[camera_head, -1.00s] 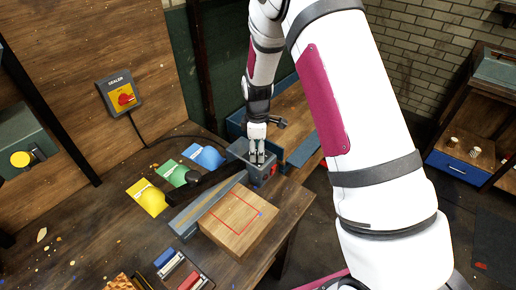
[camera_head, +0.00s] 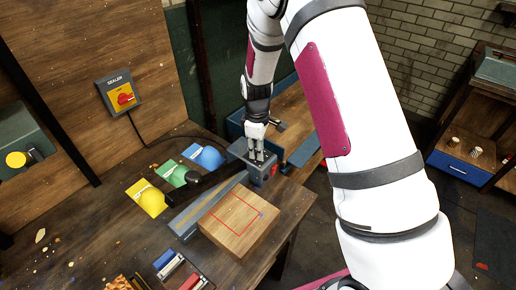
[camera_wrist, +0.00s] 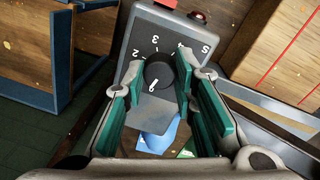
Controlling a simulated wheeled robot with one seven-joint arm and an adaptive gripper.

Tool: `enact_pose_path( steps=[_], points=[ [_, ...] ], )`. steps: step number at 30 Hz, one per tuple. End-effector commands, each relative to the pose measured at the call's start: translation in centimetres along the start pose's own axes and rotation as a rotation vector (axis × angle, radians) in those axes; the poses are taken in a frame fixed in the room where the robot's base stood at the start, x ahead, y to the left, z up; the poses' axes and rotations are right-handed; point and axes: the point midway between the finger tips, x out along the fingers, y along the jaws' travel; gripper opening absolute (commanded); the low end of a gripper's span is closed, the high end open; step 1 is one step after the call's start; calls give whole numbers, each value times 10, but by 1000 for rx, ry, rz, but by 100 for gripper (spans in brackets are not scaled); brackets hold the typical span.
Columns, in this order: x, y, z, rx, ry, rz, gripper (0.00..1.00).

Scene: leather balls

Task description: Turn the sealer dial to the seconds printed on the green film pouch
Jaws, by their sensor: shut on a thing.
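The sealer (camera_head: 262,172) is a grey box at the back edge of the bench. Its black round dial (camera_wrist: 158,75) shows in the wrist view, with upside-down numbers 2 to 5 around it and a white mark on its near, lower-left side. My gripper (camera_wrist: 160,82) has its green-padded fingers on either side of the dial, shut on it. In the head view my gripper (camera_head: 256,152) reaches down onto the sealer's top. The green film pouch (camera_head: 172,174) lies between the yellow and blue pouches. Its print is too small to read.
A yellow pouch (camera_head: 150,200) and a blue pouch (camera_head: 207,157) flank the green one. A wooden block with red lines (camera_head: 238,222) lies in front of the sealer. A wall switch box (camera_head: 120,93) has a red knob. A red button (camera_wrist: 199,16) sits on the sealer.

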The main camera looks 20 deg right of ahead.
Motion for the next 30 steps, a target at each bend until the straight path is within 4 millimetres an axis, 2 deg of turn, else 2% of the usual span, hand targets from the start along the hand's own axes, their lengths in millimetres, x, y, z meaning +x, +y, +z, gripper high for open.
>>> enact_pose_path(
  steps=[30],
  points=[
    [1, 0, -3, 961, -61, 0, 0]
  ],
)
